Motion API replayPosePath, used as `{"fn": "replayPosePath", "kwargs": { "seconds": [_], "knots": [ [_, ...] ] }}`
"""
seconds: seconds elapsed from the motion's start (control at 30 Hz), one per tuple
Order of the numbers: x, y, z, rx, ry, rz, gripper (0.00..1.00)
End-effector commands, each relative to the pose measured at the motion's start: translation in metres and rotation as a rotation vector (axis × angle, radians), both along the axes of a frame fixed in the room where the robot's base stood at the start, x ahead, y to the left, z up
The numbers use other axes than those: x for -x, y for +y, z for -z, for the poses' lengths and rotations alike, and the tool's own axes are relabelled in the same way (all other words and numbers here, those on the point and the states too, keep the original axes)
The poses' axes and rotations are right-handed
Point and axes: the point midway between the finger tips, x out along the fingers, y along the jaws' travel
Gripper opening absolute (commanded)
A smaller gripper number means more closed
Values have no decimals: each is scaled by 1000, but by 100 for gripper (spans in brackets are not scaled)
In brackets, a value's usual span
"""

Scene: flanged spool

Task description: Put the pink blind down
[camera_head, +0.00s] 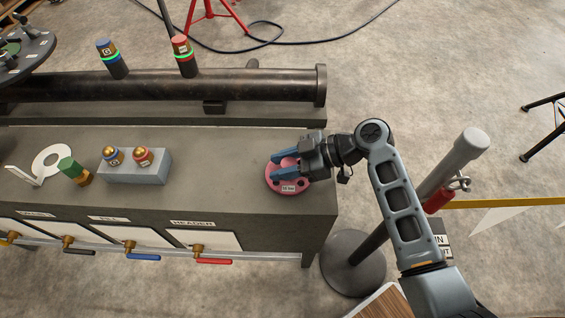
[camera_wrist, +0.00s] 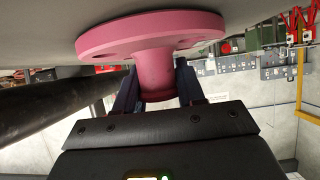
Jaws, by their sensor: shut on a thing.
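The pink blind (camera_head: 288,187) is a round flanged disc at the right end of the grey bench top, with a small label on it. In the wrist view the pink blind (camera_wrist: 150,35) shows its wide flange with holes and a narrower neck. My gripper (camera_head: 284,166) reaches in from the right, and its blue fingers are shut on the neck, one on each side. In the wrist view my gripper (camera_wrist: 157,88) holds the neck between dark fingers. The flange appears at or very near the bench surface; I cannot tell whether it touches.
A dark flanged pipe (camera_head: 200,88) runs along the back of the bench. Bench top between block and blind is clear. A barrier post (camera_head: 455,165) stands right.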

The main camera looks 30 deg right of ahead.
Motion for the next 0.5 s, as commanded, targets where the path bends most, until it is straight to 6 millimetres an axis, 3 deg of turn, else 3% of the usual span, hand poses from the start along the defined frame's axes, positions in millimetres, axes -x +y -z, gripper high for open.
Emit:
{"fn": "replayPosePath", "kwargs": {
  "seconds": [0.27,0.3,0.5],
  "knots": [
    [-1,0,1,0,-3,0,0],
    [0,0,1,0,0,0,42],
    [0,0,1,0,0,0,61]
  ]
}}
